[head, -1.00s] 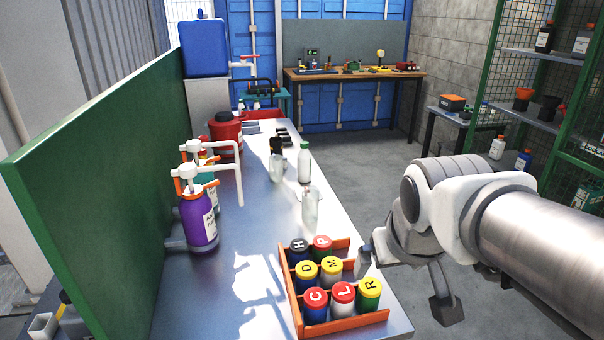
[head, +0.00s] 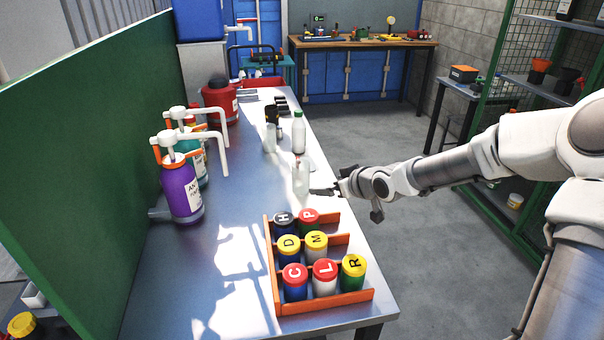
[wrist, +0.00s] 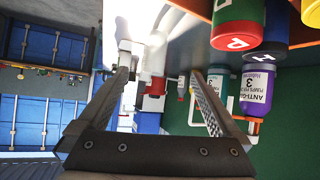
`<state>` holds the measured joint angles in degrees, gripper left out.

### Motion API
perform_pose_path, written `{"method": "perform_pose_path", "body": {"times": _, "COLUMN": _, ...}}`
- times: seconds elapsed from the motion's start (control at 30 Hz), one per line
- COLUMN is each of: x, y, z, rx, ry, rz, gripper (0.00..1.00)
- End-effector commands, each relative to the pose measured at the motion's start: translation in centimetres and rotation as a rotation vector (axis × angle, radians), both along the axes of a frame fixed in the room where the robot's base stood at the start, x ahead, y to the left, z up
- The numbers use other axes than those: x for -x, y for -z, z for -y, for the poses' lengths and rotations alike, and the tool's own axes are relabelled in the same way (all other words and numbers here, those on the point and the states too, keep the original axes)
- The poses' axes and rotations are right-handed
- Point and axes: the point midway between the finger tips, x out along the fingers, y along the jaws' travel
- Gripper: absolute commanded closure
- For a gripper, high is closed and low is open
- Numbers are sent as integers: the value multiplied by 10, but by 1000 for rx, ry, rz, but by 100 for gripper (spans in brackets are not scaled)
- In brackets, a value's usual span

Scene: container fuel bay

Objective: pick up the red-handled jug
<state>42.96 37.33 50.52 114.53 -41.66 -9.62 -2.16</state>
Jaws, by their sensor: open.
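A pale translucent jug (head: 301,182) with a small reddish part near its top stands on the bench behind the orange caddy; this appears to be the red-handled jug. My gripper (head: 325,191) is low, close to the jug's right side. In the wrist view, which looks upside down, my gripper (wrist: 161,66) is open, its two fingers spread. A pale jug-like shape (wrist: 154,58) shows between the fingertips; I cannot tell whether they touch it. The handle is not clear in either view.
The orange caddy (head: 330,304) of lettered bottles stands at the front. Another translucent jug (head: 269,138) and a white bottle (head: 299,132) stand farther back. A purple pump bottle (head: 180,190) stands left by the green panel (head: 80,180). The bench between is clear.

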Motion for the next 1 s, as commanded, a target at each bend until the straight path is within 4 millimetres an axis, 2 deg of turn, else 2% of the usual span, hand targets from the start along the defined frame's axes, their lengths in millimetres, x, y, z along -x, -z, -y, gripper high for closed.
{"method": "perform_pose_path", "body": {"times": 0.1, "x": -14, "y": -7, "z": 1, "rx": -90, "ry": -12, "rz": 68, "gripper": 0}}
{"method": "perform_pose_path", "body": {"times": 0.33, "x": -28, "y": -15, "z": -1, "rx": -154, "ry": -22, "rz": 129, "gripper": 0}}
{"method": "perform_pose_path", "body": {"times": 1.0, "x": -111, "y": 27, "z": -57, "rx": -152, "ry": -23, "rz": 128, "gripper": 0}}
